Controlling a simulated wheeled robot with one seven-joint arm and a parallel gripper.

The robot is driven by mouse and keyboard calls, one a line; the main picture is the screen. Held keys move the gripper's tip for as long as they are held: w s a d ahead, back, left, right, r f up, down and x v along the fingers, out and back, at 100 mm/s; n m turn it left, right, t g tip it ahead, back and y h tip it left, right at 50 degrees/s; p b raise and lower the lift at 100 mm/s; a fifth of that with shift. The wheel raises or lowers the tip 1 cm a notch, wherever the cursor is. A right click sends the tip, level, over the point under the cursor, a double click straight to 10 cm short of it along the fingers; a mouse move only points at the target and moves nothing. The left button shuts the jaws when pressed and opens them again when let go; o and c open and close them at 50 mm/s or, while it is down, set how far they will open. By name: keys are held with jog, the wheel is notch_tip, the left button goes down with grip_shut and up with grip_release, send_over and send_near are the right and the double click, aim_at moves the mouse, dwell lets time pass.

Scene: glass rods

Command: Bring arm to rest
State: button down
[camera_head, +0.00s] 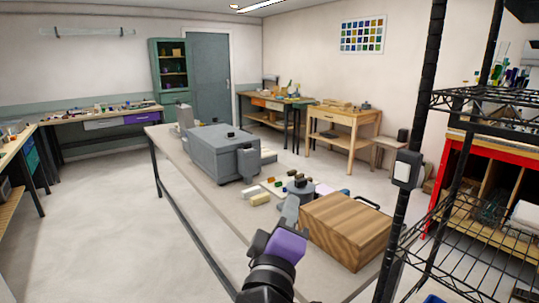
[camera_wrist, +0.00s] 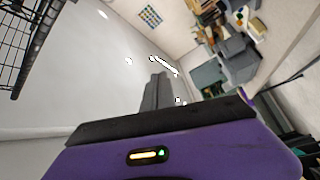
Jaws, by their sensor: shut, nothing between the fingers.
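My arm reaches up from the bottom of the head view, with its purple wrist part in front of the long grey table (camera_head: 185,205). My gripper (camera_head: 290,207) is at its upper end, just left of the wooden box (camera_head: 347,228) in the picture. In the wrist view the grey fingers of my gripper (camera_wrist: 158,88) are together, with nothing held. The wrist view is strongly tilted and shows mostly pale ceiling and wall beyond the fingers.
A black wire rack (camera_head: 480,120) stands close on the right. The table carries a large grey machine (camera_head: 215,152), a small cream block (camera_head: 260,199) and several small items. Workbenches line the walls. The floor (camera_head: 95,215) left of the table is clear.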

jog(key=s+d+f+y, duration=0.3)
jog(key=s+f+y, duration=0.7)
jog(key=s+f, duration=0.5)
jog(key=s+d+f+m+g+h, duration=0.1)
jog(key=s+d+f+m, duration=0.2)
jog(key=s, duration=0.6)
jog(key=s+d+f+m+g+h, duration=0.2)
jog(key=s+d, duration=0.3)
jog(key=s, duration=0.5)
jog(key=s+d+f+m+g+h, duration=0.1)
jog(key=s+d+f+m, duration=0.3)
jog(key=s, duration=0.6)
jog(key=shift+d+f+m+g+h, duration=0.2)
jog(key=shift+d+m+g+h, duration=0.15)
jog(key=shift+m, duration=0.25)
jog(key=shift+s, duration=0.1)
